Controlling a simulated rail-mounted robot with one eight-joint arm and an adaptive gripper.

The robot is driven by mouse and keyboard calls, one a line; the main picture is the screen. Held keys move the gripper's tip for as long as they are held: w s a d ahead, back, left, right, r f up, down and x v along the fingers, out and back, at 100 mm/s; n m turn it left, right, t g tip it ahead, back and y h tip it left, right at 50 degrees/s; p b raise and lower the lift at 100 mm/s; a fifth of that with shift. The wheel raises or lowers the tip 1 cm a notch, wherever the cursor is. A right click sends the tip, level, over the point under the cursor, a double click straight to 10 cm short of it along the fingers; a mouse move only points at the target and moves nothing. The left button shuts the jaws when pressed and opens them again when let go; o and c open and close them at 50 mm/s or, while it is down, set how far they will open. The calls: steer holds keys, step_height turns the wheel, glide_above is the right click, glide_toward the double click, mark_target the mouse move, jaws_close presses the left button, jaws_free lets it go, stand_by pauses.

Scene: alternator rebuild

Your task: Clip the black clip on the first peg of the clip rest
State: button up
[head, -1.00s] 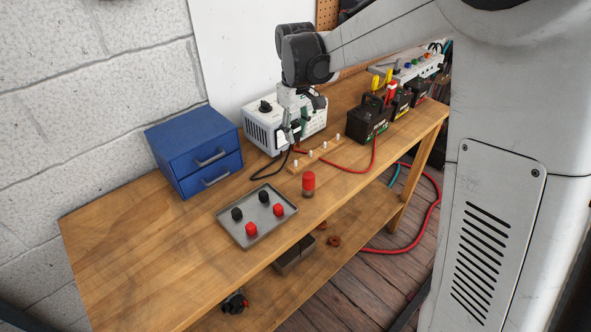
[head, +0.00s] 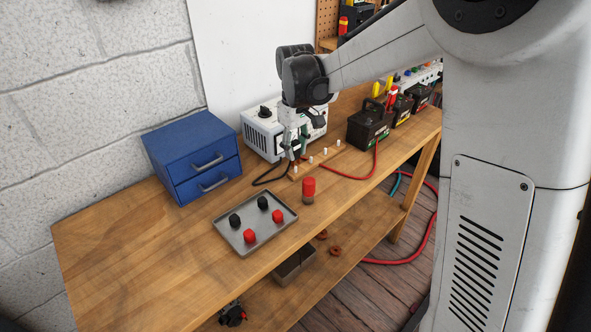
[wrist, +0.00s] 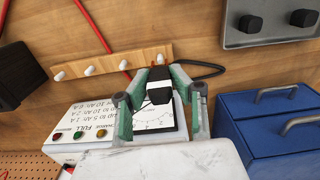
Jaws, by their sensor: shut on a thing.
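My gripper (head: 292,153) is over the near-left end of the wooden clip rest (head: 325,160), in front of the white charger. In the wrist view its fingers (wrist: 160,92) are shut on the black clip (wrist: 159,76), with the black cable (wrist: 207,69) curving off to the right. The clip rest (wrist: 108,66) carries a row of white pegs. The clip's tip is close to the end peg (wrist: 160,59) at the right of that view. I cannot tell whether the clip touches or surrounds the peg.
The white charger (head: 262,133) stands behind my gripper. A blue drawer cabinet (head: 190,150) is at left. A grey tray (head: 235,246) with black and red caps and a red-topped cylinder (head: 308,187) are in front. A black battery (head: 368,127) and red cable (head: 345,176) are at right.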

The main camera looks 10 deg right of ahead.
steer(key=shift+f+b, duration=0.55)
steer(key=shift+f, duration=0.45)
steer(key=o, duration=0.9)
steer(key=shift+r, duration=0.15)
steer(key=shift+r+p, duration=2.45)
steer(key=shift+r, duration=1.7)
